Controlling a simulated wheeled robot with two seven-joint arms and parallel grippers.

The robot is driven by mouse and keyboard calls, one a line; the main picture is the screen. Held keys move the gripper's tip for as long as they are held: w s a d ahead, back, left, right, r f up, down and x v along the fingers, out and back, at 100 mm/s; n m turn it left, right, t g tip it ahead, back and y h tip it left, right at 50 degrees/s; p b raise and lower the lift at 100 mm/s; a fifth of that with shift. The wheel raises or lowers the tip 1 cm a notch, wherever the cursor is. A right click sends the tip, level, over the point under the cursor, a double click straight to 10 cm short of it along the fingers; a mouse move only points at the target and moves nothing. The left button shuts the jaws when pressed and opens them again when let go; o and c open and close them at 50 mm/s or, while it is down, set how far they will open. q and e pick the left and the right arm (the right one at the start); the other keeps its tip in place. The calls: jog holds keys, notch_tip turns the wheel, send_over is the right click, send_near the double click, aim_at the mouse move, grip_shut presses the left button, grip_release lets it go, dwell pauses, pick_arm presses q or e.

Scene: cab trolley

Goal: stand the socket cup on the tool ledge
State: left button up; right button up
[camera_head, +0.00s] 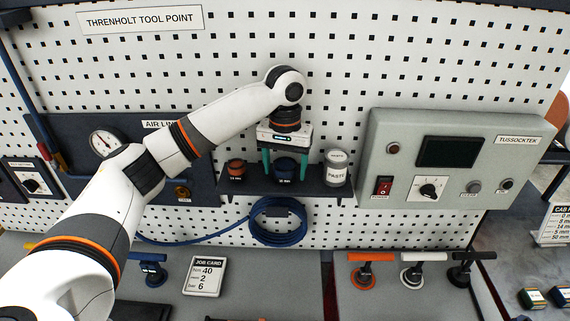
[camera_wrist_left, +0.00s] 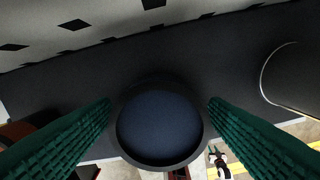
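A dark blue socket cup (camera_head: 286,168) stands upright on the black tool ledge (camera_head: 258,187), with a small size label in front of it. My left gripper (camera_head: 285,172) points down over the cup, its two green fingers on either side. In the left wrist view the cup's round blue top (camera_wrist_left: 160,126) lies between the fingertips, close to both; in the head view small gaps show beside it, so the gripper looks open. An orange and dark socket cup (camera_head: 236,168) stands on the ledge to the left. My right gripper is not in view.
A white paste tin (camera_head: 336,168) stands on the ledge right of my gripper, with a grey control box (camera_head: 450,160) beyond it. A coiled blue hose (camera_head: 278,222) hangs below the ledge. A job card (camera_head: 205,276) and several T-handled tools (camera_head: 366,272) are lower down.

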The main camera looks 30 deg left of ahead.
aim_at(285, 164)
pick_arm(q)
jog(key=shift+r+b, duration=0.35)
jog(key=shift+r, duration=0.2)
notch_tip(285, 164, up, 11)
jog(key=shift+b, duration=0.3)
dwell(0.4)
